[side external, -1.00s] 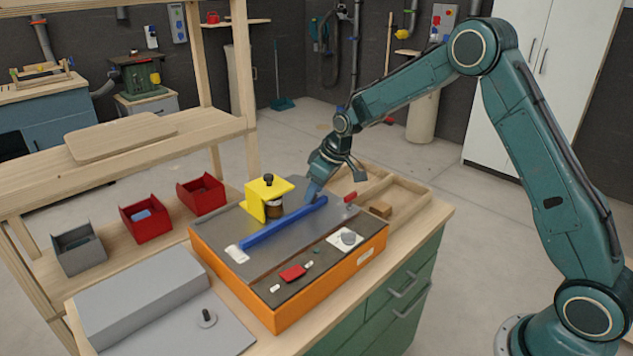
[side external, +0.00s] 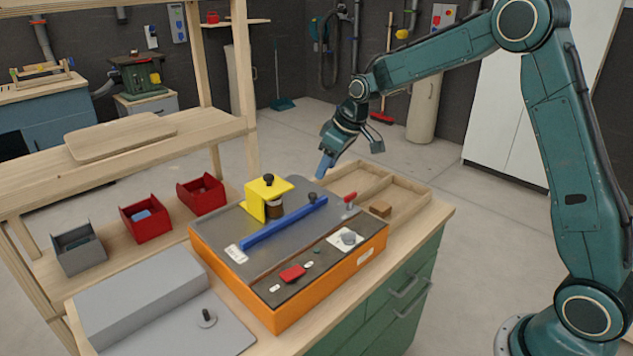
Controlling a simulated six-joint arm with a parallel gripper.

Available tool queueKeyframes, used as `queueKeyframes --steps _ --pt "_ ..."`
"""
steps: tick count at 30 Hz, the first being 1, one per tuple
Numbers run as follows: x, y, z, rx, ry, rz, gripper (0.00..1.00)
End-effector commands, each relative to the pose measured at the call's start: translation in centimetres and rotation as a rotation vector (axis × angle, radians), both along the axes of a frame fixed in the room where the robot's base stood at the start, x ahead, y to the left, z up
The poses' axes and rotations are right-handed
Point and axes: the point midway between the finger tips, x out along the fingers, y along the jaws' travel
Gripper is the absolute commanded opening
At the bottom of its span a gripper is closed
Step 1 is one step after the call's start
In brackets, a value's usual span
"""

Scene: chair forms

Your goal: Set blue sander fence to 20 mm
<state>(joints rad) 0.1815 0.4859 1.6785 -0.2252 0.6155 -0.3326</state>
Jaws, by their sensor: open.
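The blue fence (side external: 285,222) is a long bar lying across the grey top of the orange sander (side external: 278,316), right of the yellow guard (side external: 266,198) and its brown spindle. A small dark knob (side external: 312,198) sits near the fence's far end. A red-handled clamp (side external: 350,197) stands just right of that end. A white scale plate (side external: 236,253) lies at the fence's near end; its marks are too small to read. My gripper (side external: 323,169) is open and empty, above and behind the fence's far end, apart from it.
A wooden divided tray (side external: 418,187) with a small brown block (side external: 380,209) lies behind the sander. Red bins (side external: 146,219) and a grey bin (side external: 79,248) stand to the left. A grey box (side external: 140,292) is at front left. The space above the sander is clear.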

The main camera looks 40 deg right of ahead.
Motion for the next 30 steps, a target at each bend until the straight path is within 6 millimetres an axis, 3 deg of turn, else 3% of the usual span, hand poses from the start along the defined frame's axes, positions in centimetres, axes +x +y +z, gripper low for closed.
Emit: queueKeyframes --steps 6,12,30 --pt "-1.2 -0.5 3.2 0.0 -0.003 -0.002 0.43" --pt "-1.8 -0.6 4.8 0.0 -0.002 -0.001 0.43" --pt "-2.4 -0.5 5.5 -0.001 -0.002 -0.005 0.43"
